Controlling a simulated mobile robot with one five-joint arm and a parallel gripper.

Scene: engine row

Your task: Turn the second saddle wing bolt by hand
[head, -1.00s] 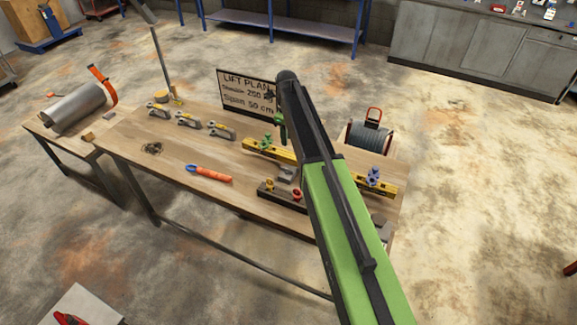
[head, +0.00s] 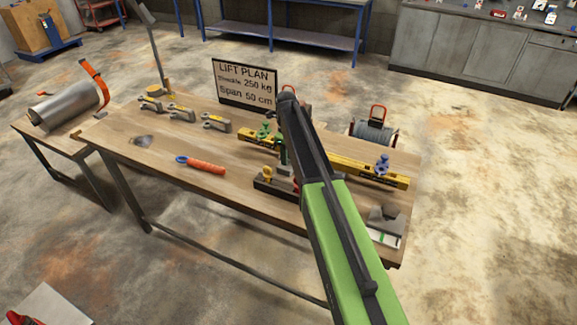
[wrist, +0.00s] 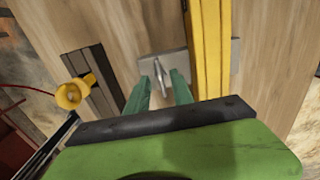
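In the wrist view a grey metal wing piece (wrist: 162,76) stands on a small grey plate (wrist: 148,68) on the wooden table; I cannot tell whether it is the second saddle's wing bolt. In the head view my gripper (head: 283,152) hangs over the table and hides this spot. A yellow beam (head: 345,168) carries a green winged part (head: 264,133) and a blue one (head: 382,164).
A dark block with a yellow knob (wrist: 68,96) lies left of my fingers, the yellow beam (wrist: 208,50) close on the right. An orange-handled tool (head: 203,167) lies left, with several grey shackles (head: 182,113) behind.

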